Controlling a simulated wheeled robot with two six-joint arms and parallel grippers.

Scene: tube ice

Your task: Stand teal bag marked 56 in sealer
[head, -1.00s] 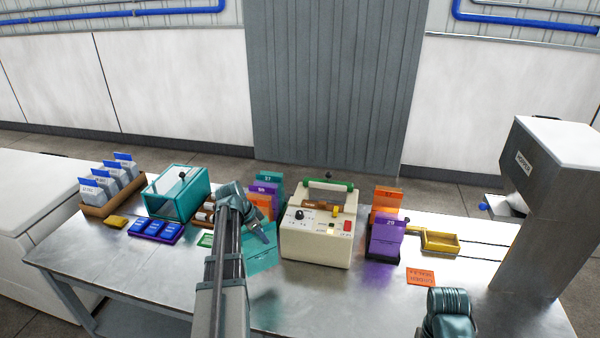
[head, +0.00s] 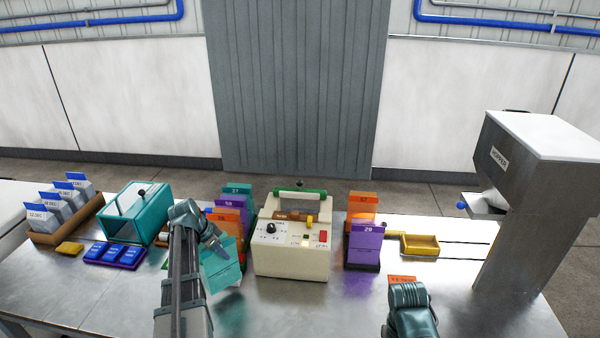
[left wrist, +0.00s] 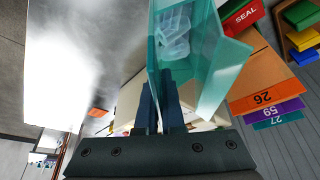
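My left gripper (head: 220,247) is shut on a teal bag (head: 222,270) left of the cream sealer (head: 291,248). The bag hangs tilted above the table, with a shadow below it; I cannot read its number. In the left wrist view the fingers (left wrist: 162,110) pinch the translucent teal bag (left wrist: 225,80), with a pale lump showing inside. The sealer has a green-ended handle, a black knob and a red button. My right arm's wrist shows at the bottom right; its fingers are hidden.
Standing bags include an orange one (head: 229,217) left of the sealer, and a purple one marked 29 (head: 365,245) right of it. A teal glass box (head: 136,222), blue packs (head: 113,252), a yellow tray (head: 420,245) and a grey hopper (head: 530,210) stand around.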

